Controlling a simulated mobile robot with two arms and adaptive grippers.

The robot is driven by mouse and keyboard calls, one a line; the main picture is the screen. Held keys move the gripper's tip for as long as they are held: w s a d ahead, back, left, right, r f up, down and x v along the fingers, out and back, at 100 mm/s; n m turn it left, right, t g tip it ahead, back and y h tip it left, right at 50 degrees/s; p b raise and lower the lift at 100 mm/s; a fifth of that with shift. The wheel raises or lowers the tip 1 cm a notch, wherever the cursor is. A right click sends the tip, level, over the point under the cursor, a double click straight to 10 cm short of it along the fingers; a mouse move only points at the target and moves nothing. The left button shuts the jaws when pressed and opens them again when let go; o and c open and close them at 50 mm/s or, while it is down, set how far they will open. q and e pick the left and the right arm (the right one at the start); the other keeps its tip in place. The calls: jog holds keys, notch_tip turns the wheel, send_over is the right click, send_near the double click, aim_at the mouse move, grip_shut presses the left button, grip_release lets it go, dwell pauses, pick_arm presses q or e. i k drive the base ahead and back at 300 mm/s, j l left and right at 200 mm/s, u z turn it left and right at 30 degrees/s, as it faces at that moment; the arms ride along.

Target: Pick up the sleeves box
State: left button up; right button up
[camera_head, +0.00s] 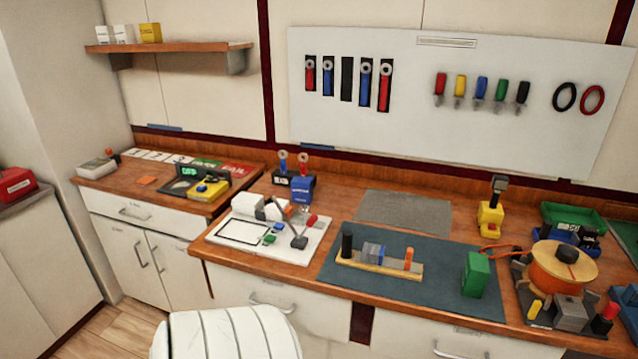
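Three small boxes stand side by side on a wooden wall shelf (185,47) at the upper left: a white box (103,35), another white box (123,34) and a yellow box (150,33). Their labels are too small to read, so I cannot tell whether one of them is the sleeves box. A blue box (301,189) with small lettering stands on the wooden bench, below the wall board. A green block-shaped box (475,274) stands upright on the dark mat. Neither of my grippers is in view.
The bench (345,200) holds a white tray (222,254) with small parts, a dark mat (340,285) with a wooden rail, and an orange spool (562,270). A white ribbed chair back (225,335) stands before the bench. A grey mat (405,212) is bare.

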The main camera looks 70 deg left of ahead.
aim_at(302, 187)
jog(key=u, duration=2.25)
jog(key=i+j+u, duration=0.15)
jog(key=j, duration=0.15)
jog(key=k, duration=0.05)
